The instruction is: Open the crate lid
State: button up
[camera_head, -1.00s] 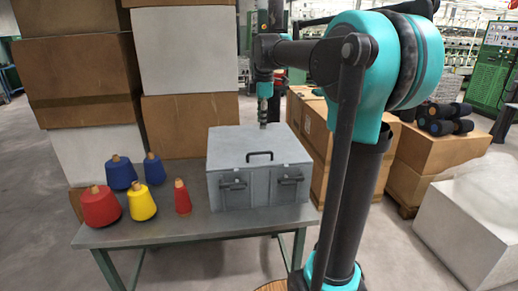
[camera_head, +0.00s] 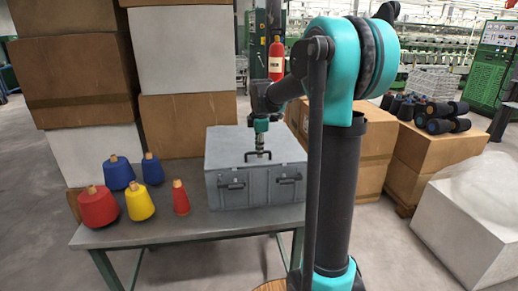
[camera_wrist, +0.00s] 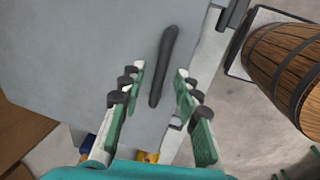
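The grey crate (camera_head: 255,185) stands on the table with its lid (camera_head: 225,150) closed. A dark handle (camera_head: 257,156) sits on the lid near its front edge, and two dark latches show on the front face. My gripper (camera_head: 260,155) points down just above the handle. In the wrist view the gripper (camera_wrist: 160,95) is open, with its two green and white fingers apart. The handle (camera_wrist: 164,65) appears between and beyond the fingertips, tilted in the picture. I cannot tell whether the fingers touch it.
The table (camera_head: 190,230) also holds several thread cones, red (camera_head: 98,206), yellow (camera_head: 139,202) and blue (camera_head: 118,173), left of the crate. Stacked boxes (camera_head: 188,125) stand behind the table. A wooden barrel (camera_wrist: 290,70) shows at the right in the wrist view.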

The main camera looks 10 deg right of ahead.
jog(key=shift+c, duration=0.2)
grip_shut()
